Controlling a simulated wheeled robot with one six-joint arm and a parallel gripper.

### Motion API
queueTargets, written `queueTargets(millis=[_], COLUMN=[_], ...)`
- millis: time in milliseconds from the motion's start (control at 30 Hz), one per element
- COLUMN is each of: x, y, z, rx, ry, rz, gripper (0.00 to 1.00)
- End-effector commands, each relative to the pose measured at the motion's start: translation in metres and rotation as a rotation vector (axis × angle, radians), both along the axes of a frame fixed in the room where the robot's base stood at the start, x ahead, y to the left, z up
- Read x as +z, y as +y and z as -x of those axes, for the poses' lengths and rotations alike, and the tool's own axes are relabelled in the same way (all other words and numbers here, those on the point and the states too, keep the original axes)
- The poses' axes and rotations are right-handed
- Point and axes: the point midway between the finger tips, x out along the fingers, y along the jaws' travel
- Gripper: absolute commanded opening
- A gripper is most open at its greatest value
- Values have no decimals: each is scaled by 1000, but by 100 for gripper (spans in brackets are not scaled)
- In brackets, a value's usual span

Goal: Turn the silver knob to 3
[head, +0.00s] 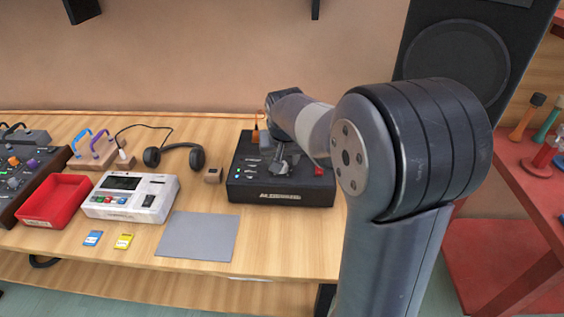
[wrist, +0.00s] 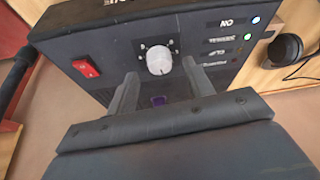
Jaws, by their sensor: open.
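The silver knob (wrist: 159,61) is a round, light dial on the top face of a black box (wrist: 100,45), seen in the wrist view. Small pale marks ring it, too small to read, and I cannot tell its setting. My gripper (wrist: 157,84) is open, with one finger on each side just short of the knob in the picture. I cannot tell whether the fingers touch it. In the head view the black box (head: 280,197) stands on the table, and my arm and gripper (head: 284,160) hide the knob there.
The box has a red switch (wrist: 86,68) and lit indicators (wrist: 247,37). Headphones (head: 175,156), a small wooden block (head: 212,175), a white device (head: 130,198), a red tray (head: 55,200) and a grey mat (head: 197,236) lie to the left. A speaker (head: 455,65) stands behind right.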

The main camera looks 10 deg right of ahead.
Motion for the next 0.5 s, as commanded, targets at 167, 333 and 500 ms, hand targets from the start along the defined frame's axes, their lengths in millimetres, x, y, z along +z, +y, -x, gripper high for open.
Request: queueTargets(millis=[167,333,500], x=[-17,-21,-21], y=[-1,-1,-1], z=[-7,-9,-9], rx=[0,0,0], ry=[0,0,-1], rz=[0,0,0], gripper=[50,50,50])
